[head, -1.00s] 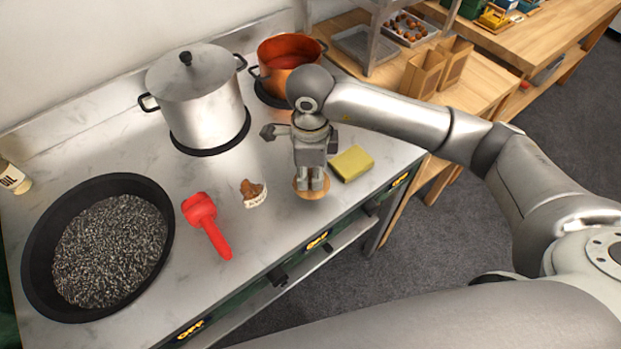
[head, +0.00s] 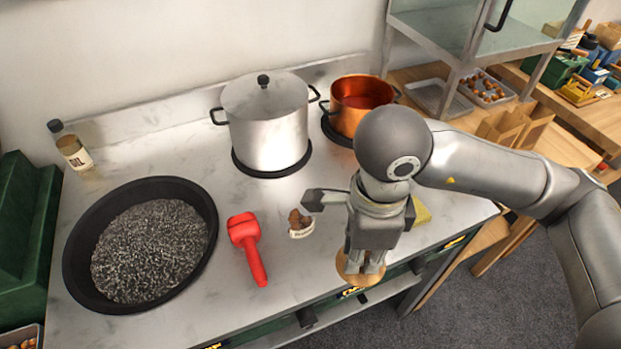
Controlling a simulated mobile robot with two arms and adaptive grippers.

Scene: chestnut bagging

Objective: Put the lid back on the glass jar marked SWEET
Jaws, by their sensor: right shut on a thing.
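A round wooden lid (head: 349,274) is held level under my right gripper (head: 370,264), whose fingers are shut on it. It appears over the front edge of the counter; its height above the counter is hard to tell. The label's writing is too small to read. The jar and the lid are apart. My left gripper is out of view.
A red-handled tool (head: 248,248) lies left of the jar, beside a wide black pan (head: 206,222) of dark grains. A steel pot (head: 266,128) and a copper pot (head: 358,104) stand behind. A yellow sponge (head: 421,212) is partly hidden by my right arm. An oil bottle (head: 73,150) stands at the back left.

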